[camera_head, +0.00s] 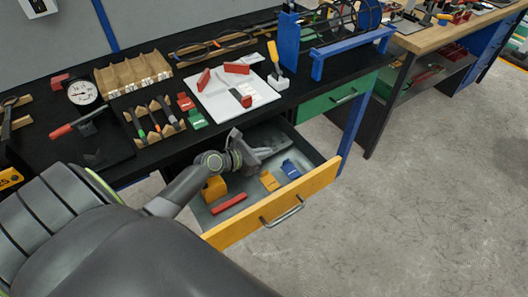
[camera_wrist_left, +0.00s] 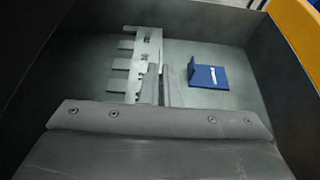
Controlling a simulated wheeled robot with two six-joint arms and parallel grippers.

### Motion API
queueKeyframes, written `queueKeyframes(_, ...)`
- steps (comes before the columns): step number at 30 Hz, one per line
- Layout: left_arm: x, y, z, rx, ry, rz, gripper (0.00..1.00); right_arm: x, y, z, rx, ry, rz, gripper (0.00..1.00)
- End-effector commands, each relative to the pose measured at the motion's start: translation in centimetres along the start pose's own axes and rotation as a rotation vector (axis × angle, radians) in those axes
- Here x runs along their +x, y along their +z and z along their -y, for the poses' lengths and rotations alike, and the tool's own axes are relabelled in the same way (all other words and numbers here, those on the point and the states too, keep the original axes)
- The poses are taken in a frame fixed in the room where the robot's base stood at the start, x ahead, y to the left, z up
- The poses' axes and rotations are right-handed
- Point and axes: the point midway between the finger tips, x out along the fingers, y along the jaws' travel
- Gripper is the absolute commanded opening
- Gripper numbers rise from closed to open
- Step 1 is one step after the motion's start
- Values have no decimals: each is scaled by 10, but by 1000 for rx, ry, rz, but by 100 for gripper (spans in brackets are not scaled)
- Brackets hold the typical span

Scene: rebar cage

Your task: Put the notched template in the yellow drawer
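The yellow drawer (camera_head: 285,207) is pulled open under the black bench. My left gripper (camera_head: 262,150) is inside its opening, toward the back. In the left wrist view, the notched template (camera_wrist_left: 146,62) is a pale grey metal strip with teeth along its left side, low in the drawer. My left gripper (camera_wrist_left: 160,84) has its fingers close together at the template's near right edge and appears shut on it. The fingers hide part of that edge. I cannot tell whether the template touches the drawer floor. My right gripper is not in view.
In the drawer are a blue bracket (camera_head: 291,169), an orange block (camera_head: 269,181), a red bar (camera_head: 229,204) and a yellow block (camera_head: 214,188). The blue bracket (camera_wrist_left: 208,76) is right of the template. A white board (camera_head: 225,100) with red pieces lies on the bench above.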

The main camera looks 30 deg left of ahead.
Motion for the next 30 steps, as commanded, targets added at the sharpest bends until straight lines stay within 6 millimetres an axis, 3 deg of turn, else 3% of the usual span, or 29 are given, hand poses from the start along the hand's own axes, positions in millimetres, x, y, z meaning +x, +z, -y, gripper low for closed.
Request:
queueKeyframes(7, 2, -4, 0, 0, 0, 2, 0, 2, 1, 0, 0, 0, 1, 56)
queueKeyframes(12, 2, -4, 0, -1, 0, 1, 24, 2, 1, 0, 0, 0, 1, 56)
queueKeyframes(13, 2, -4, 0, -1, 0, 1, 25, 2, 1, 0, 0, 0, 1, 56)
queueKeyframes(21, 1, -3, 0, 0, 0, 1, 25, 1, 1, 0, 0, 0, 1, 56)
queueKeyframes(25, -3, 9, 0, 2, -1, 2, 25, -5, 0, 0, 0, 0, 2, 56)
queueKeyframes(30, -35, 7, 0, 2, 0, -3, 25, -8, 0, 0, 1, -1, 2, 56)
